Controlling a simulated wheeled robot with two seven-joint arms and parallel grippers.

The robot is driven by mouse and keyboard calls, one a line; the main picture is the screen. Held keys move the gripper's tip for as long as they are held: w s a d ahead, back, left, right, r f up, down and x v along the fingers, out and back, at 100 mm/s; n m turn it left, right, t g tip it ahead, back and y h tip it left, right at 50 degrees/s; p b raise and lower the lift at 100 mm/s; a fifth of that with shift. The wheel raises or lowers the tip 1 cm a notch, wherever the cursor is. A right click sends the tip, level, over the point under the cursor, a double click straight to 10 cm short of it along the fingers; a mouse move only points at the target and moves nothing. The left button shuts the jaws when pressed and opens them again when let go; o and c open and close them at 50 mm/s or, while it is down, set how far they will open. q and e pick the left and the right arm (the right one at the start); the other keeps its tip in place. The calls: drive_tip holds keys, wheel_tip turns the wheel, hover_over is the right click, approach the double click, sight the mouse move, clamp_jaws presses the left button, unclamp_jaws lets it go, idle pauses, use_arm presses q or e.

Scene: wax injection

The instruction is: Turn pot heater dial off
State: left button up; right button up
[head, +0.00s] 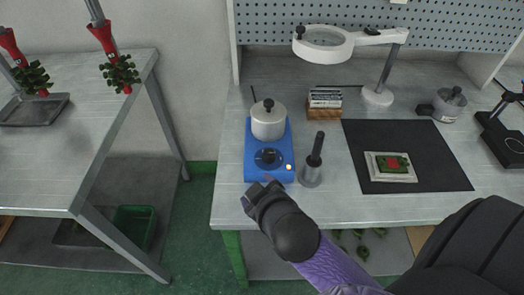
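The pot heater (253,171) is a blue box near the front edge of the workbench, with a black round dial (268,157) on its top. A small orange light (289,167) glows at its front right corner. A pale lidded pot (268,125) with a black knob sits on its back part. My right gripper (260,188) comes up from below, at the front edge of the heater and a little short of the dial. My own wrist hides most of its fingers, so I cannot tell whether it is open or shut. My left gripper is out of view.
A black-handled tool in a metal holder (310,175) stands close to the right of the heater. Another table (95,130) stands at the left, across a gap.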

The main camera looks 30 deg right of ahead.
drive_tip(key=w+a+r+n+t+y, duration=0.2)
drive_tip(key=w+r+n+t, duration=0.2)
drive_tip(key=w+r+t, duration=0.4)
drive_tip(key=w+a+r+n+y, duration=0.1)
drive_tip(key=a+r+n+y, duration=0.6)
drive_tip(key=r+n+y, duration=0.4)
drive_tip(key=n+g+h, duration=1.1)
drive_tip(key=n+g, duration=0.8)
approach(269, 152)
wheel_tip(269, 152, down, 8)
drive_tip(key=b, duration=0.3)
drive_tip(key=shift+a+f, duration=0.1)
drive_tip(key=shift+f, duration=0.5)
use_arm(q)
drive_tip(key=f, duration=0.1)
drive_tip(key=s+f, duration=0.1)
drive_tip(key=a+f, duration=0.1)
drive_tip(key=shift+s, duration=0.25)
